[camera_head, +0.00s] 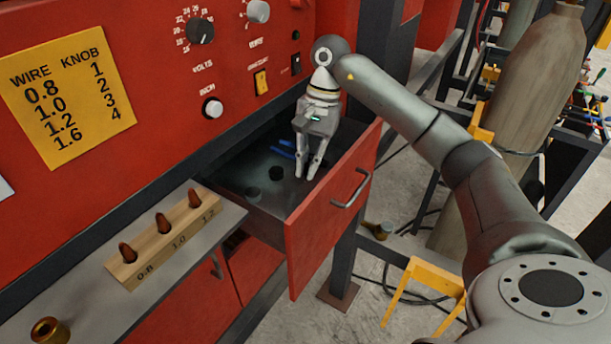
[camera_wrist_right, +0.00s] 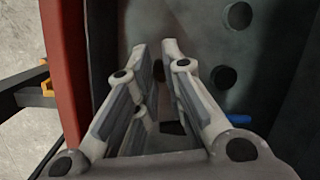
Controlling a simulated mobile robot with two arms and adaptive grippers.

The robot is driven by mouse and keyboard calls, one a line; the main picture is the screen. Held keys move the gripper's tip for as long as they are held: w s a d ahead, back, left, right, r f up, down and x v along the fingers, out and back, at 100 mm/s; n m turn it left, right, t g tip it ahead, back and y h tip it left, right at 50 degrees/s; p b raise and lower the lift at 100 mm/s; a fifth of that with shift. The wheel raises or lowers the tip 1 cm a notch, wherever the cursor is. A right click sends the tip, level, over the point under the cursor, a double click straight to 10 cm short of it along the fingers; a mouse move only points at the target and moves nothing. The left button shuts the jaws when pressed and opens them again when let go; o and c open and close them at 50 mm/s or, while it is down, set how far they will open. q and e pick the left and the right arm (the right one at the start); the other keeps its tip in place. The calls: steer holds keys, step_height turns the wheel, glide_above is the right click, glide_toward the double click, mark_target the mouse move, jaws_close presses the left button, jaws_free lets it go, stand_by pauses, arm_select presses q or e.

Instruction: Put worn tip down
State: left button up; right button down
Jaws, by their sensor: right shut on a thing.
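My right gripper (camera_head: 307,174) points down into the open red drawer (camera_head: 325,220), near its front panel. In the right wrist view its fingers (camera_wrist_right: 170,48) are nearly together, inside the drawer beside the red panel. The gripper is shut on the worn tip, which is small and mostly hidden between the fingers; its outline is hard to make out. I cannot tell whether it touches the drawer floor. My left gripper is not in view.
Dark round spots and a blue item (camera_head: 283,148) are in the drawer. A wooden block (camera_head: 165,240) with three copper tips, marked 0.8, 1.0 and 1.2, stands on the grey shelf (camera_head: 195,275). A brass cup (camera_head: 48,331) is at lower left.

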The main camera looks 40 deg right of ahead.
steer(key=shift+d+f, duration=0.15)
steer(key=shift+f, duration=0.6)
step_height(320, 180, down, 3)
steer(key=shift+f+p, duration=0.1)
steer(key=shift+p, duration=0.6)
steer(key=shift+f, duration=0.45)
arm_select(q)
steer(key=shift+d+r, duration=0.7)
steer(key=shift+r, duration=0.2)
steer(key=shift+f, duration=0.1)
arm_select(e)
steer(key=shift+f, duration=0.1)
steer(key=shift+f, duration=0.15)
steer(key=c, duration=1.5)
jaws_free()
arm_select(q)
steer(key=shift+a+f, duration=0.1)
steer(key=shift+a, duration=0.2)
